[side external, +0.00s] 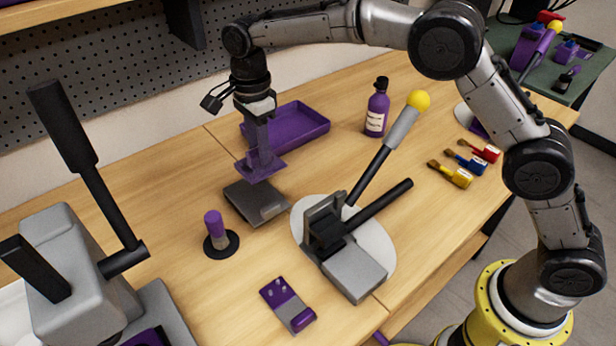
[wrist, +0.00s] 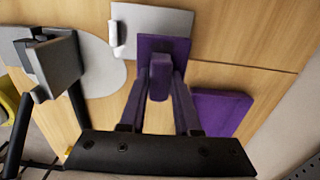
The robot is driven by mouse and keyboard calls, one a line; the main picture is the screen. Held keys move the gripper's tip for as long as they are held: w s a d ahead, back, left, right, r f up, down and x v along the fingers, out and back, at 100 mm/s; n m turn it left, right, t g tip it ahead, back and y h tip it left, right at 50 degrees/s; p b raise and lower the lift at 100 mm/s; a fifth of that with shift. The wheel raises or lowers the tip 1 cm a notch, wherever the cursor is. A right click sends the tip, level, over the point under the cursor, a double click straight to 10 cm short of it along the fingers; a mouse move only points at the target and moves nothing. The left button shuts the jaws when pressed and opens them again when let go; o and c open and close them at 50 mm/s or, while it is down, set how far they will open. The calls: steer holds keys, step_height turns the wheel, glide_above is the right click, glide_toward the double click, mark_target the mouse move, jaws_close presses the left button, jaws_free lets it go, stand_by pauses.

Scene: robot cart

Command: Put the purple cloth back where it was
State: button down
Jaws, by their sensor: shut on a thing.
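My gripper (side external: 259,150) has purple fingers pointing down and is shut on a purple square piece (side external: 261,168), the only thing here that fits the purple cloth. It is flat, with a raised middle part between my fingers; it looks stiff, so I cannot tell whether it is fabric. It hangs level, seemingly just above the far end of a grey plate (side external: 245,200). In the wrist view my fingertips (wrist: 159,85) close on the raised part, and the purple square (wrist: 178,46) overlaps the edge of the grey plate (wrist: 160,20).
A purple tray (side external: 300,133) lies behind my gripper. A purple bottle (side external: 377,110) stands right of it. A lever press (side external: 355,272) on a white disc, a purple-topped peg (side external: 213,226) and a purple-grey block (side external: 288,305) are nearer. A large grey machine (side external: 70,250) stands left.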

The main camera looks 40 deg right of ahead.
mark_target(280, 160)
steer(key=shift+n, duration=0.7)
steer(key=d, duration=0.1)
steer(key=s+d, duration=0.1)
steer(key=s+d+f, duration=0.1)
steer(key=shift+d, duration=0.3)
steer(key=s+d+r+m, duration=0.1)
steer(key=s+d+r, duration=0.15)
steer(key=d, duration=0.55)
steer(key=s+d+r+m, duration=0.1)
steer(key=s+d, duration=0.2)
steer(key=d, duration=0.4)
steer(key=f, duration=1)
steer(key=shift+w+d, duration=0.1)
steer(key=shift+w, duration=0.1)
steer(key=c, duration=0.6)
jaws_free()
steer(key=shift+f, duration=0.1)
